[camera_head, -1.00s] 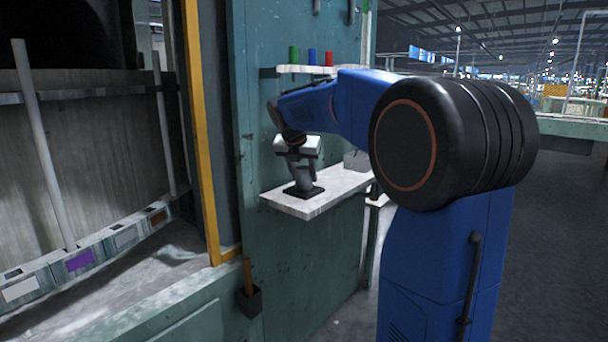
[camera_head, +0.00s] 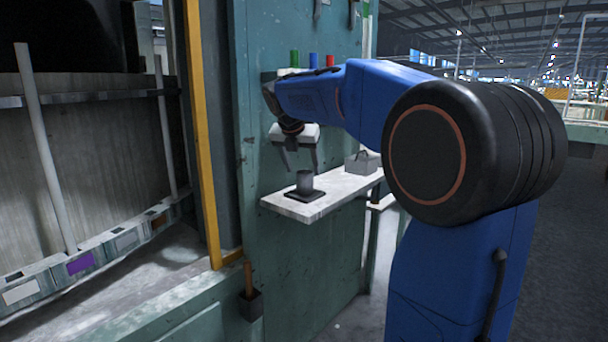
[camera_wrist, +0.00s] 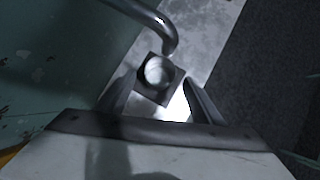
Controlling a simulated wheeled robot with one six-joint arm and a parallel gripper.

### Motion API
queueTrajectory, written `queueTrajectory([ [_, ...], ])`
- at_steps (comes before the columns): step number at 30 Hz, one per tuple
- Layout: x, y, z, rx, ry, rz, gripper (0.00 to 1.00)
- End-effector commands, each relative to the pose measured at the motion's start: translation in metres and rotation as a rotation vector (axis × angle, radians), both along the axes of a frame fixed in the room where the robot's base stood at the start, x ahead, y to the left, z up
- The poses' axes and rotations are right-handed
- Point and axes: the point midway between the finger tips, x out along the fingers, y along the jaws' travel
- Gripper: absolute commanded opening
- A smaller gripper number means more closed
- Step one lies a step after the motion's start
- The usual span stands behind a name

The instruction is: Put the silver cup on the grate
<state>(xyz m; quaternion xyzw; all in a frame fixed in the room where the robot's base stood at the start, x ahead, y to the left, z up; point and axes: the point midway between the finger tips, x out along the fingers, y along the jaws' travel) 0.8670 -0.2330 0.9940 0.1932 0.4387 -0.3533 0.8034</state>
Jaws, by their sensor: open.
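The silver cup (camera_head: 305,183) stands upright on a dark square grate (camera_head: 318,194) on the pale shelf. In the wrist view the cup (camera_wrist: 158,71) shows from above, with the dark grate (camera_wrist: 148,93) around its base. My gripper (camera_head: 300,169) is open and empty, just above the cup in the head view. In the wrist view its fingers (camera_wrist: 160,92) are spread apart, with the cup beyond them and not touching it.
The pale shelf (camera_head: 345,188) sticks out from the green wall and carries a grey box with a handle (camera_head: 362,162). A curved metal pipe (camera_wrist: 150,18) passes close to the cup in the wrist view. A higher shelf holds green, blue and red items (camera_head: 312,59).

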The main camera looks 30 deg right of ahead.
Motion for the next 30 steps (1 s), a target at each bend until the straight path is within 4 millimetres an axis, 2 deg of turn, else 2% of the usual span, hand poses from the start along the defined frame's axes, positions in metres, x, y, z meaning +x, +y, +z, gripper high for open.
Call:
queueTrajectory([
  [6,-0.006,0.007,0.015,0.000,0.000,0.001,0.61],
  [13,-0.009,0.009,0.016,0.005,-0.004,-0.006,0.61],
  [16,-0.020,0.014,0.013,0.037,-0.029,-0.052,0.61],
  [20,-0.052,0.030,0.001,0.138,-0.099,-0.195,0.61],
  [30,-0.166,0.083,-0.056,0.509,-0.307,-0.758,0.61],
])
